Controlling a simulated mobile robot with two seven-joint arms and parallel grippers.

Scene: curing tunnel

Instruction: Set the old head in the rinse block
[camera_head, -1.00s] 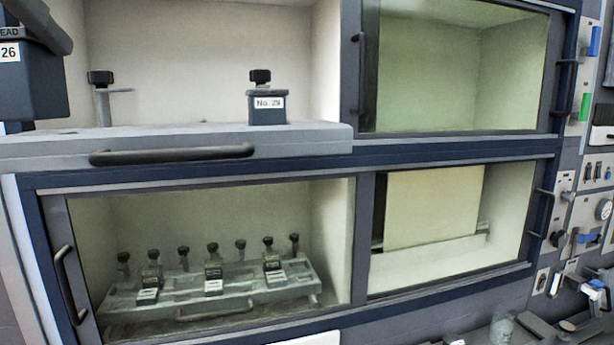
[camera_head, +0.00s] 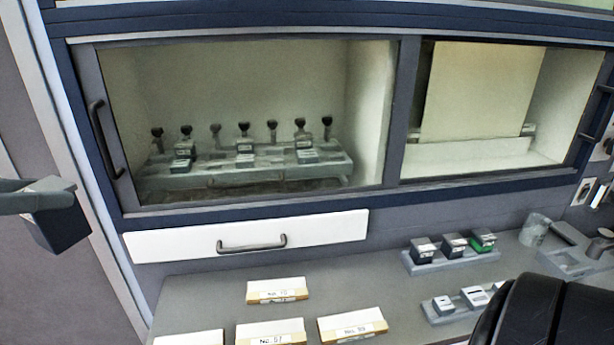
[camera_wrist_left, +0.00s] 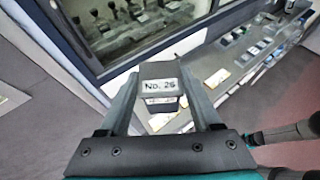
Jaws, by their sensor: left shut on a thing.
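My left gripper (camera_head: 38,200) is at the left edge of the head view, shut on a dark grey head (camera_head: 58,228). It holds the head in the air, left of the cabinet and clear of the bench. In the left wrist view the head (camera_wrist_left: 160,71) sits between the two fingers, and its white label reads No. 26. A grey block with recesses (camera_head: 562,266) lies at the right of the bench; I cannot tell whether it is the rinse block. My right gripper is not in view.
A grey bench (camera_head: 200,290) carries several labelled boxes (camera_head: 277,290), a rack of dark heads (camera_head: 455,262), a second rack (camera_head: 440,316) and a clear beaker (camera_head: 535,230). Above are a white drawer (camera_head: 180,240) and a glazed cabinet door (camera_head: 110,130). A black part of mine covers the lower right.

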